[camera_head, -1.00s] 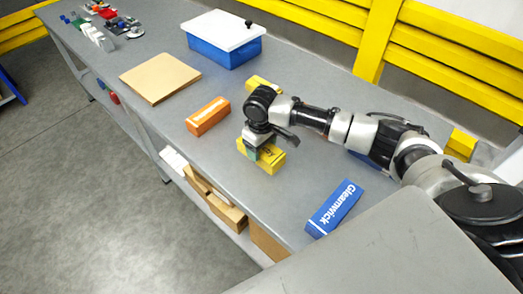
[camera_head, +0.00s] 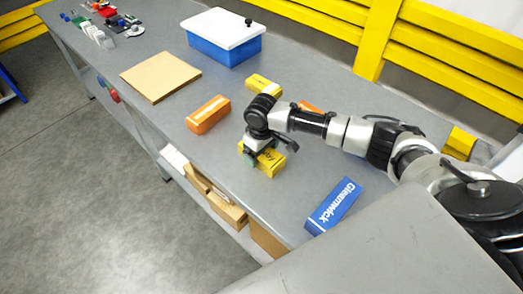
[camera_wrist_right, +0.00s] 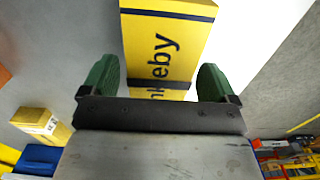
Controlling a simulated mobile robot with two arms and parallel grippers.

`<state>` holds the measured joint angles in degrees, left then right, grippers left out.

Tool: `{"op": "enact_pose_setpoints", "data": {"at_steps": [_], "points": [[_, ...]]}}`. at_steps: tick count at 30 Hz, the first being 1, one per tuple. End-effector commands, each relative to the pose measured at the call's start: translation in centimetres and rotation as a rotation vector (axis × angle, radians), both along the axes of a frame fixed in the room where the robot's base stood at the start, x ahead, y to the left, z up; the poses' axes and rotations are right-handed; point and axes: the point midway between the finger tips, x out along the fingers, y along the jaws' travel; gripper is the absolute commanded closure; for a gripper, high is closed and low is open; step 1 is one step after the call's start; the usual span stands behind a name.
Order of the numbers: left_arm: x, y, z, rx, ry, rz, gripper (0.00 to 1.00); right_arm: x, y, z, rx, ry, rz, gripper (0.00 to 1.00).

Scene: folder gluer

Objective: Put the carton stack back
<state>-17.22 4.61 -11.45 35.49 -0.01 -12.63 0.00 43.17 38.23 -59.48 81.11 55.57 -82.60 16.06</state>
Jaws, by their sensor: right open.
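A yellow carton with dark lettering (camera_head: 275,164) lies on the grey bench, partly hidden under my right gripper (camera_head: 257,158). In the right wrist view its lettered face (camera_wrist_right: 165,45) shows between two green fingertips (camera_wrist_right: 158,82), with gaps on both sides. The right gripper is open; I cannot tell whether its tips reach down beside the carton. An orange carton (camera_head: 208,115) lies to the left. A second yellow carton (camera_head: 263,84) and another orange piece (camera_head: 308,106) lie behind the arm. A blue Gleamwick carton (camera_head: 333,206) lies nearer me. My left gripper is out of view.
A flat brown board (camera_head: 160,76) and a blue box with a white lid (camera_head: 224,37) stand farther along the bench. Small coloured items (camera_head: 103,18) sit at the far end. Yellow rails (camera_head: 430,60) run behind the bench. Brown boxes (camera_head: 226,210) stand on the shelf below.

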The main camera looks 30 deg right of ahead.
Motion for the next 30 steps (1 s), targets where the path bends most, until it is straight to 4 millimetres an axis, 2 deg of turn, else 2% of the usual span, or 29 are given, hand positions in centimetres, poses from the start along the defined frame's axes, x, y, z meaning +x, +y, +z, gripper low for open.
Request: {"op": "enact_pose_setpoints", "data": {"at_steps": [5, 15, 19, 24, 30], "points": [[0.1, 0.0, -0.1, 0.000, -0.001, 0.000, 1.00, 0.1, 0.0, 1.6, 0.001, -0.003, 0.000, 0.11], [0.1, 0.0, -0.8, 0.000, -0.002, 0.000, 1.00, 0.1, 0.0, 8.7, 0.001, -0.005, 0.001, 0.11], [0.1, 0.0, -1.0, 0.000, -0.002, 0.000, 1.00, 0.1, 0.0, 10.7, 0.001, -0.003, 0.000, 0.11], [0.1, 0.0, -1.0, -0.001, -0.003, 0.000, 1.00, 0.0, 0.0, 12.0, 0.001, 0.000, -0.001, 0.11], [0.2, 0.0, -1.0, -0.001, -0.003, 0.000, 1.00, 0.0, 0.0, 12.2, 0.001, 0.000, -0.001, 0.11]]}}
